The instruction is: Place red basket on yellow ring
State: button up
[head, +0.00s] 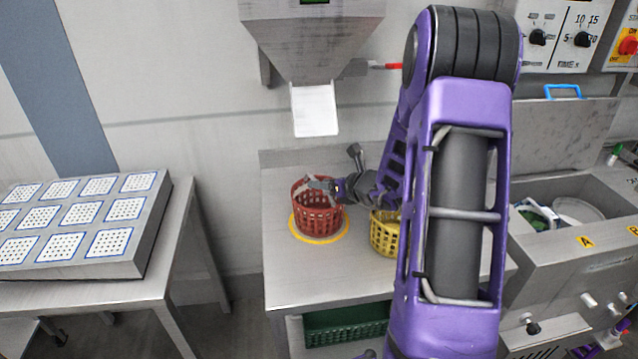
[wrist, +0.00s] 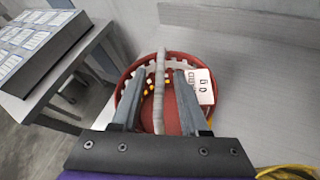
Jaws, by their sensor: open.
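The red basket (head: 315,218) stands upright on the table, inside the yellow ring (head: 321,241), which shows around its base in the head view. In the wrist view the basket (wrist: 122,88) lies below my gripper, with its handle (wrist: 159,95) running between the two fingers. A white label (wrist: 203,88) is on its right side. My gripper (head: 320,186) is at the top of the basket, reaching in from the right. The fingers (wrist: 160,75) are open, one on each side of the handle, with gaps visible. The ring is mostly hidden in the wrist view.
A yellow basket (head: 382,236) stands just right of the red one, partly behind my arm. A hopper chute (head: 314,110) hangs above the table. A side table with a patterned block (head: 75,225) stands left. A sink (head: 570,222) is right. The table front is clear.

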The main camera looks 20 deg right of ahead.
jog(key=v, duration=1)
